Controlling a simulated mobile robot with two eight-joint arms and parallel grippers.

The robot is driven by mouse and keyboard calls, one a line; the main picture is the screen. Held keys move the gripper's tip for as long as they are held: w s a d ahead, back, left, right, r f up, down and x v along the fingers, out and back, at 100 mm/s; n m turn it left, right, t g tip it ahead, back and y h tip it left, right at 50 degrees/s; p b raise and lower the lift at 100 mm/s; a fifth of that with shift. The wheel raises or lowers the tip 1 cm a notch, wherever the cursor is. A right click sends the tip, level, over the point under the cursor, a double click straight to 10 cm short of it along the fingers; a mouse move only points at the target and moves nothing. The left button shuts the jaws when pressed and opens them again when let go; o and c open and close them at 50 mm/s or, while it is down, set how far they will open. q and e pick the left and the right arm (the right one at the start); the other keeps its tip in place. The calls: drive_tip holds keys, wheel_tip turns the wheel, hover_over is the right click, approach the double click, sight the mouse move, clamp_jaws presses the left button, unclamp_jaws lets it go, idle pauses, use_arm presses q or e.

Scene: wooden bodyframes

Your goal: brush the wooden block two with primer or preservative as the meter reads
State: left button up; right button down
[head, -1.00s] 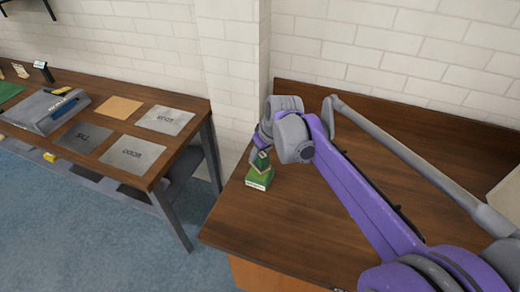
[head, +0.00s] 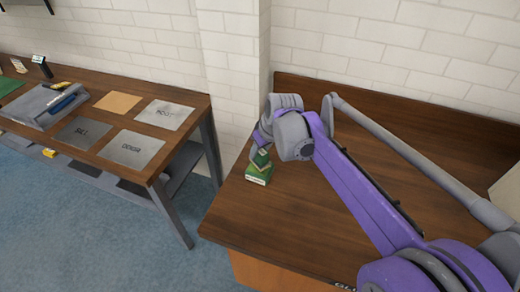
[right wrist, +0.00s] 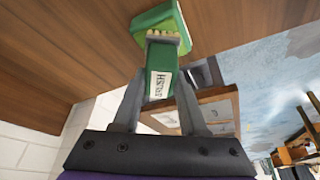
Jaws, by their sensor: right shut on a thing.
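My right gripper (right wrist: 164,48) is shut on a green brush (right wrist: 161,77) with a white label that reads like BRUSH. Its pale bristle end points at a green box-like thing (right wrist: 175,12) on the brown table. I cannot tell whether they touch. In the head view the green box (head: 258,176), with a white label on its front, sits near the table's left edge, with the brush (head: 262,157) just above it. My right arm hides most of the gripper there. My left gripper is not in view. I cannot make out a numbered wooden block or a meter reading.
A second wooden table (head: 185,160) stands to the left across a floor gap. It bears labelled grey plates (head: 131,150), a tan plate (head: 118,102), a grey tray (head: 22,112) with tools and a small black stand (head: 41,68). White brick walls (head: 400,40) close off the back.

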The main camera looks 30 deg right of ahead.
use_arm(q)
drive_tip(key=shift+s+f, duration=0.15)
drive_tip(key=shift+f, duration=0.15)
use_arm(e)
drive_tip(key=shift+f, duration=0.55)
idle(0.8)
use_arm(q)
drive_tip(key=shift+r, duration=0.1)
use_arm(e)
drive_tip(key=shift+s, duration=0.1)
drive_tip(key=shift+r+p, duration=1.8)
drive_tip(key=shift+r, duration=1.75)
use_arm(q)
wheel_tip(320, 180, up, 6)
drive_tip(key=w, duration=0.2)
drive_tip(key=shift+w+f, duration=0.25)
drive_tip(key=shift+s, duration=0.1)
use_arm(e)
drive_tip(key=shift+f, duration=0.1)
